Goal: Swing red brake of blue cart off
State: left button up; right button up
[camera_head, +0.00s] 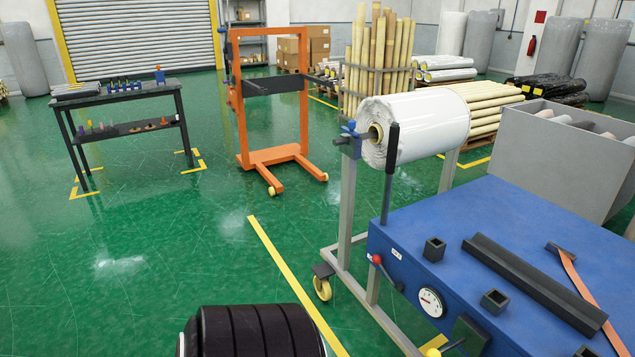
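The blue cart (452,228) stands at the lower right, cut off by the frame's bottom edge. Its brake lever has a red ball knob (377,259) and sits on the cart's left side face, near the far corner. A dark rod runs from the knob down toward the right. A round white gauge (431,302) is on the same face, below and right of the lever. Neither of my grippers is in view, and nothing touches the red knob.
A wrapped white roll (428,122) rests on a grey wheeled frame behind the cart. A dark upright post (391,172) rises at the cart's corner. Dark brackets (530,280) lie on its top. The green floor left of the cart is clear up to the orange lifter (270,156).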

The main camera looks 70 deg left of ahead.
aim_at(376, 259)
jog(key=j+u, duration=0.2)
jog(key=j, duration=0.4)
jog(key=j+u, duration=0.2)
jog(key=j, duration=0.45)
jog(key=j+u, duration=0.15)
jog(key=j, duration=0.5)
jog(key=i+j+u, duration=0.2)
jog(key=j, duration=0.4)
jog(key=i+j+u, duration=0.15)
jog(key=i+j, duration=0.15)
jog(key=j, duration=0.1)
